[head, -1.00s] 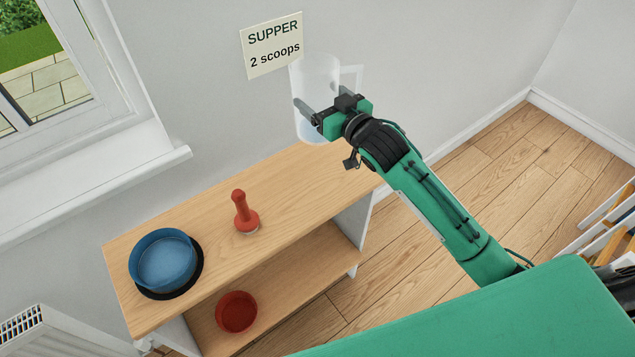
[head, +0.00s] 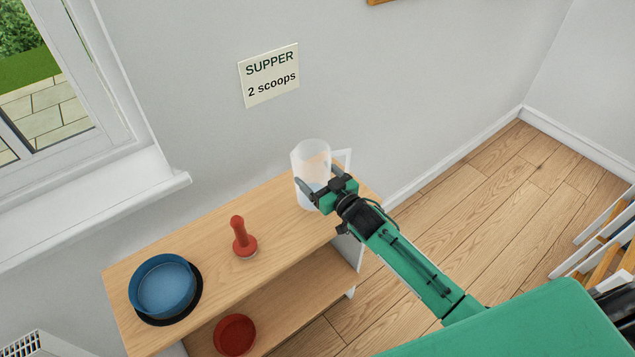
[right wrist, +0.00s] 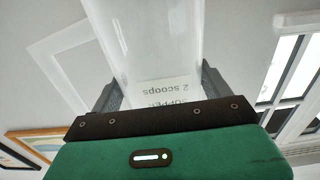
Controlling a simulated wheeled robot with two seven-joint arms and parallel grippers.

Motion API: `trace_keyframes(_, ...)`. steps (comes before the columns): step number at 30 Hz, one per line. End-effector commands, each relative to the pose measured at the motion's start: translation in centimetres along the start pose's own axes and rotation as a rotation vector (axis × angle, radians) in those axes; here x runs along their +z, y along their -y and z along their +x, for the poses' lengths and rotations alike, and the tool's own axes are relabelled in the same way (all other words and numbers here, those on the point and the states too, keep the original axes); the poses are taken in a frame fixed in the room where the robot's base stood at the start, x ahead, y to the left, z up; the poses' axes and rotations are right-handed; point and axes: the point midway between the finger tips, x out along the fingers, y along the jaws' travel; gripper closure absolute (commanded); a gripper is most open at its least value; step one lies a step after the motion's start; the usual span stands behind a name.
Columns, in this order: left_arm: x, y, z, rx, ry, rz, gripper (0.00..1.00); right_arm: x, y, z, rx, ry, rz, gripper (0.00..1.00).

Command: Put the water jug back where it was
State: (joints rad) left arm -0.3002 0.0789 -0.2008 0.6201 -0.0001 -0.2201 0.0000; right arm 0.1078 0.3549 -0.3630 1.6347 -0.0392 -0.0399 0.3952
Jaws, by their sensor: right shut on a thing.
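The water jug (head: 311,160) is a clear, whitish jug with a square handle, upright at the right end of the wooden shelf unit's top (head: 275,205). My right gripper (head: 322,190) is shut around its body from the near right side. In the right wrist view the jug (right wrist: 155,50) fills the space between the two fingers, and its handle shows at the left. I cannot tell whether the jug's base touches the shelf top. My left gripper is not in view.
A blue bowl (head: 163,285) on a black mat and a red scoop-like object (head: 241,238) stand on the shelf top. A red bowl (head: 235,335) is on the lower shelf. A sign reading "SUPPER 2 scoops" (head: 269,75) hangs on the wall. Shelf top between scoop and jug is clear.

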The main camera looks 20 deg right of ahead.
Motion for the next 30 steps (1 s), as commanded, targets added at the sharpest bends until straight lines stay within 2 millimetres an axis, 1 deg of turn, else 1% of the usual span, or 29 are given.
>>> trace_keyframes(3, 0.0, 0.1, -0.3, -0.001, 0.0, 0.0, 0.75, 1.7, 0.0, 0.0, 0.002, 0.002, 0.002, 0.57)
trace_keyframes(7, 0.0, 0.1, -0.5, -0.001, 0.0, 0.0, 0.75, 2.9, 0.0, 0.0, 0.001, 0.001, 0.001, 0.57)
trace_keyframes(19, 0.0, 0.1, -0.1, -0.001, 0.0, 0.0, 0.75, 3.5, 0.1, 0.0, 0.0, 0.0, 0.0, 0.57)
trace_keyframes(20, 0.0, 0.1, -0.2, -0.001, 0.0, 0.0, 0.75, 3.5, 0.0, 0.0, 0.0, 0.002, 0.0, 0.16)
trace_keyframes(22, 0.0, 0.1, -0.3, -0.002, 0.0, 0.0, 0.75, 3.5, 0.1, 0.0, 0.0, 0.002, 0.0, 0.02)
trace_keyframes(23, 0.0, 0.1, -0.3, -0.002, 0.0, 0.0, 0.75, 3.5, 0.1, 0.0, 0.0, 0.002, 0.0, 0.0)
trace_keyframes(30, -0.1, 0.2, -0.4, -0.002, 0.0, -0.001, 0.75, 3.3, 0.1, 0.0, 0.0, 0.001, 0.0, 0.0)
